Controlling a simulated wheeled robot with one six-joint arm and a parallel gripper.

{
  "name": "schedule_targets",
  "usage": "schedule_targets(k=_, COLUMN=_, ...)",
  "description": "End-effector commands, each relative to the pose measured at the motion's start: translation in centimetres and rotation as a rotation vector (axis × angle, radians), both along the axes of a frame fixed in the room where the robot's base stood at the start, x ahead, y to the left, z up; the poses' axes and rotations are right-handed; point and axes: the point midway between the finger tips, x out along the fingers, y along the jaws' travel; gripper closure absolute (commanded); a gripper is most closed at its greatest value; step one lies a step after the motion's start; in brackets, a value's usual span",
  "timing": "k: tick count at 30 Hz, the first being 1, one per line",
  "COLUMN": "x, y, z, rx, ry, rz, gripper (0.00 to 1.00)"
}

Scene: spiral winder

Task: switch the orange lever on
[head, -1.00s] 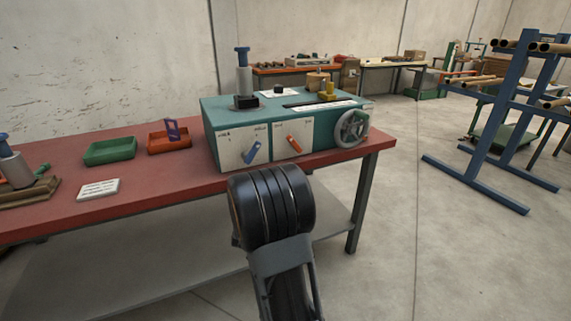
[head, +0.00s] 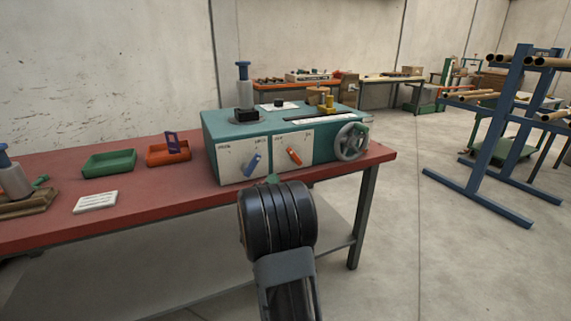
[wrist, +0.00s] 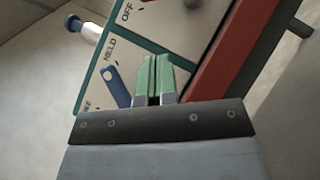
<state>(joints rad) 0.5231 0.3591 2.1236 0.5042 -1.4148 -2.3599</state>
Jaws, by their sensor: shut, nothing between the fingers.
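The orange lever (head: 294,156) is on the right-hand white plate of the teal machine's front (head: 325,148). It slants from upper left to lower right in the head view. In the wrist view only a small reddish-orange bit (wrist: 148,3), likely this lever, shows at the top edge near an "OFF" label. My gripper (head: 272,179) has its green fingertips low in front of the machine, below and left of the orange lever. In the wrist view the fingers (wrist: 154,60) are shut together and empty, beside the blue lever (wrist: 116,87). Contact with the panel cannot be told.
The blue lever (head: 252,164) sits left of the orange one, on its own plate. A grey handwheel (head: 351,141) is at the machine's right. The red tabletop (head: 120,206) holds a green tray (head: 109,162), an orange tray (head: 168,155) and a white card (head: 95,202).

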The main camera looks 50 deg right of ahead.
Motion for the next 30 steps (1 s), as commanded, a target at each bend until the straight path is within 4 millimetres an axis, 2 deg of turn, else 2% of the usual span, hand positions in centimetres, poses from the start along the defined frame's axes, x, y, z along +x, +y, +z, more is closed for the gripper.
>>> schedule_targets(k=7, x=1.9, y=-3.7, z=1.8, rx=0.0, ry=-0.001, rz=-0.002, gripper=1.0)
schedule_targets(k=13, x=1.1, y=-5.5, z=3.2, rx=0.0, ry=-0.001, rz=-0.001, gripper=1.0)
schedule_targets(k=19, x=0.8, y=-6.4, z=3.9, rx=0.001, ry=0.001, rz=0.0, gripper=1.0)
schedule_targets(k=30, x=0.7, y=-6.6, z=4.1, rx=0.0, ry=0.001, rz=0.001, gripper=1.0)
